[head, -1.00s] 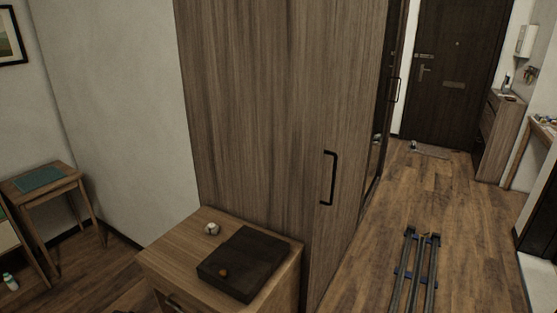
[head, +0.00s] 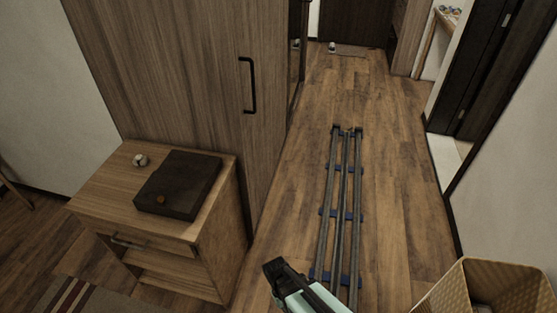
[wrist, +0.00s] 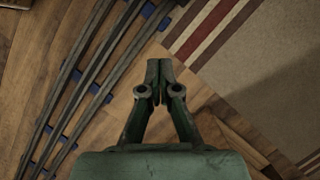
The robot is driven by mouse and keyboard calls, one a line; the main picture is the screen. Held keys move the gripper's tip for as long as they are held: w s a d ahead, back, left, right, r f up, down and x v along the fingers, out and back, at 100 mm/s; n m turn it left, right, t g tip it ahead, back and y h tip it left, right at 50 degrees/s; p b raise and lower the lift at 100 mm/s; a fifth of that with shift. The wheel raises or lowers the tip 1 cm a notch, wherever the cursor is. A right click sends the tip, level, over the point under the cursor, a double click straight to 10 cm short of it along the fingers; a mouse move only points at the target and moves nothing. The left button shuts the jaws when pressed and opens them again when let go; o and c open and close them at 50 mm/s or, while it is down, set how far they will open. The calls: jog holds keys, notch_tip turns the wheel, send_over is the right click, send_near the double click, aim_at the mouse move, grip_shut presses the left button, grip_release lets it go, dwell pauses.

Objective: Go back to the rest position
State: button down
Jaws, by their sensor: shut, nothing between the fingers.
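My gripper (wrist: 159,68) is shut and empty in the wrist view, pointing down over the wooden floor with its fingertips together. Beneath it the rails lie at the left and a striped rug at the right. In the head view, part of my arm (head: 300,288) shows at the bottom centre, beside the rails; the fingertips cannot be made out there. It is apart from the nightstand and the wardrobe.
A wooden nightstand (head: 122,214) holds a dark box (head: 182,180) and a small white object (head: 140,160). A tall wardrobe (head: 180,80) stands behind it. Floor rails (head: 343,200) run toward the door. A wicker basket (head: 450,296) stands bottom right. A striped rug (wrist: 270,60) lies nearby.

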jog(key=s+d+f+m+g+y, duration=0.1)
jog(key=s+d+m, duration=0.4)
jog(key=s+d, duration=0.7)
jog(key=shift+s+d+m+g+y, duration=0.35)
jog(key=shift+d+g+y, duration=0.3)
jog(key=shift+g, duration=0.45)
